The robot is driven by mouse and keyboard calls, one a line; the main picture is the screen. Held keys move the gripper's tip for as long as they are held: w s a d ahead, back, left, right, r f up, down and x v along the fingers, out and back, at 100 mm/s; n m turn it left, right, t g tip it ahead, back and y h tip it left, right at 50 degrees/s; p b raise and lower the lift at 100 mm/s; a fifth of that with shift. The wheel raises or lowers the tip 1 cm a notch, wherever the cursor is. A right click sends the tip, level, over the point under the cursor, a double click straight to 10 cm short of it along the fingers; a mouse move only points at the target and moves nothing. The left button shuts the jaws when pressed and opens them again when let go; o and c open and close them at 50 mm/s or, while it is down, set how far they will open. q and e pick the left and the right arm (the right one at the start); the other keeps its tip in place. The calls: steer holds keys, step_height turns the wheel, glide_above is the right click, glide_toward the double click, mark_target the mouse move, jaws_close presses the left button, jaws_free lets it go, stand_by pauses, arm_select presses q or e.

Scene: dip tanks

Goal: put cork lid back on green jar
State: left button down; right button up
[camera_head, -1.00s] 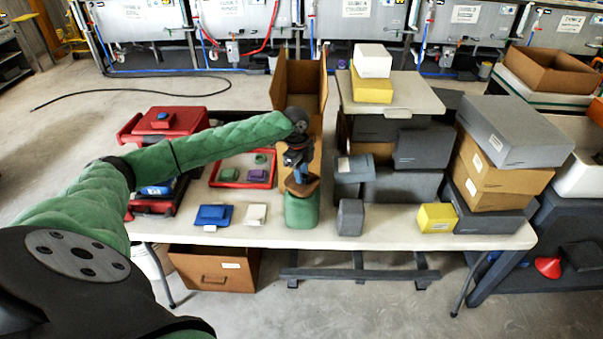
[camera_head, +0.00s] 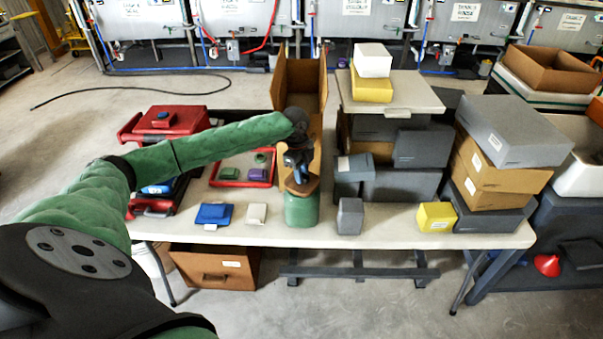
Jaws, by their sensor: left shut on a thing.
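The green jar (camera_head: 301,211) stands upright on the white table near its front edge, in the middle. The brown cork lid (camera_head: 303,186) is at the jar's mouth, roughly level; I cannot tell whether it is fully seated. My left gripper (camera_head: 300,177) points down over the jar and is shut on the cork lid. Its fingertips are small and partly hidden by the wrist. My right gripper is not in view.
A grey block (camera_head: 350,216) stands close to the jar's right. A blue box (camera_head: 214,214) and a white box (camera_head: 256,213) lie to its left. A red tray (camera_head: 228,183) and an open cardboard box (camera_head: 318,95) are behind. Stacked boxes fill the right side.

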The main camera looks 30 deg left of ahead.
arm_select(q)
steer(key=shift+p, duration=0.45)
stand_by(0.6)
steer(key=c, duration=0.7)
jaws_free()
steer(key=shift+o, duration=0.2)
steer(key=shift+r, duration=0.1)
steer(key=shift+r+p, duration=3)
steer(key=shift+r, duration=0.4)
